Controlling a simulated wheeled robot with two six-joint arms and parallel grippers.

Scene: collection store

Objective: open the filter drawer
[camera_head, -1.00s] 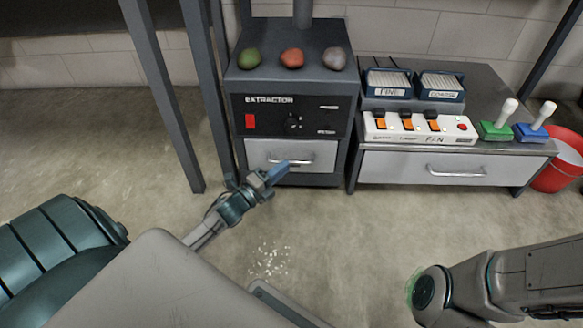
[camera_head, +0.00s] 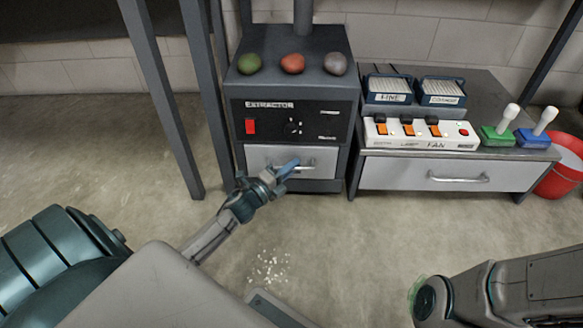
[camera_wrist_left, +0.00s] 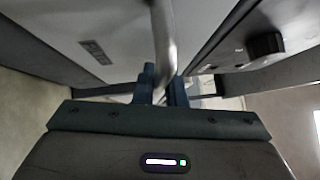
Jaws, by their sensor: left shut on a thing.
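The extractor's light grey drawer (camera_head: 262,156) is at the bottom of the dark extractor cabinet (camera_head: 340,112) and looks shut, flush with the front. My left gripper (camera_head: 288,168) is at its metal handle (camera_head: 308,163) and hides part of it. In the left wrist view, the handle bar (camera_wrist_left: 163,38) runs down between the two fingers (camera_wrist_left: 161,88), which are shut on it. My right gripper is out of view; only part of that arm shows at the lower right.
A metal bench with its own drawer (camera_head: 405,174) stands to the right, carrying a fan switch box (camera_head: 385,141), filter boxes and two levers. A red bucket (camera_head: 562,178) is beyond it. Dark posts (camera_head: 165,100) stand left.

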